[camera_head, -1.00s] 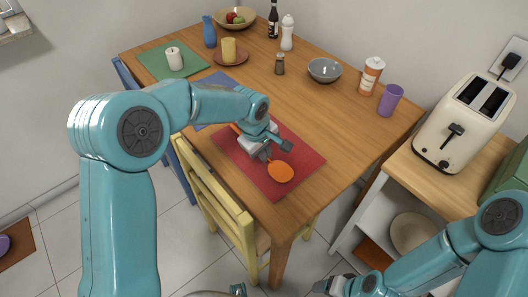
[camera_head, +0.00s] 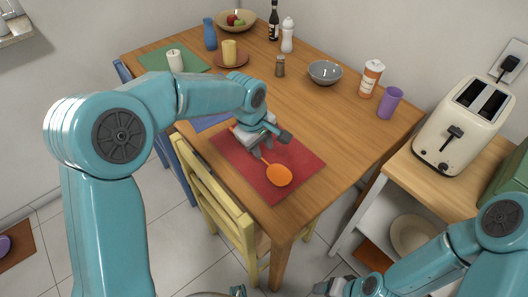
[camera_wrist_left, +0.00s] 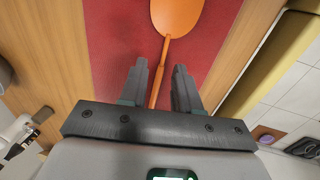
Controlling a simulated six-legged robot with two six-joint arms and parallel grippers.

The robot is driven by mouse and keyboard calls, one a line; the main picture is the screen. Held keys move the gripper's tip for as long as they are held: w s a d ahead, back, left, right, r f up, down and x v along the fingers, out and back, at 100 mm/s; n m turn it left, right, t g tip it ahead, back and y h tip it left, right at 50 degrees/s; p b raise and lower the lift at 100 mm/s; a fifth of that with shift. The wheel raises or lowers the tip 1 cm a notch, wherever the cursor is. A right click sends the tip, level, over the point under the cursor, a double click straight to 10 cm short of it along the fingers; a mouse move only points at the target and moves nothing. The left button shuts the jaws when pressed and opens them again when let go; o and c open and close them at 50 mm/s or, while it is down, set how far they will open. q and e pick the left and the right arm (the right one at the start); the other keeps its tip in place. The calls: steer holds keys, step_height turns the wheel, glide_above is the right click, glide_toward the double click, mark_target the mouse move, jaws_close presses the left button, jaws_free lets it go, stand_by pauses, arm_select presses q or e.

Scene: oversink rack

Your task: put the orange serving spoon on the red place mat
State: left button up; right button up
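The orange serving spoon (camera_head: 278,175) lies on the red place mat (camera_head: 300,160) near the table's front edge. Its bowl points to the front right and its handle runs back under my left gripper (camera_head: 268,145). In the left wrist view, the spoon (camera_wrist_left: 178,15) lies ahead on the red mat (camera_wrist_left: 120,45), and its handle passes between the two spread fingers (camera_wrist_left: 160,85) without either finger closed on it. The left gripper is open, above the mat. My right gripper (camera_head: 335,286) is low at the bottom of the head view, away from the table; its fingers are unclear.
A yellow chair (camera_head: 215,190) stands against the table's left side. A grey bowl (camera_head: 325,72), an orange-and-white canister (camera_head: 371,78) and a purple cup (camera_head: 390,102) stand toward the right. A toaster (camera_head: 462,120) is on the side counter. The table's middle is clear.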

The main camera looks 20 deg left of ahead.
arm_select(q)
steer(key=d+v, duration=0.1)
steer(key=v, duration=0.6)
steer(key=shift+a+r, duration=0.25)
steer(key=shift+a, duration=0.25)
steer(key=shift+s, duration=0.1)
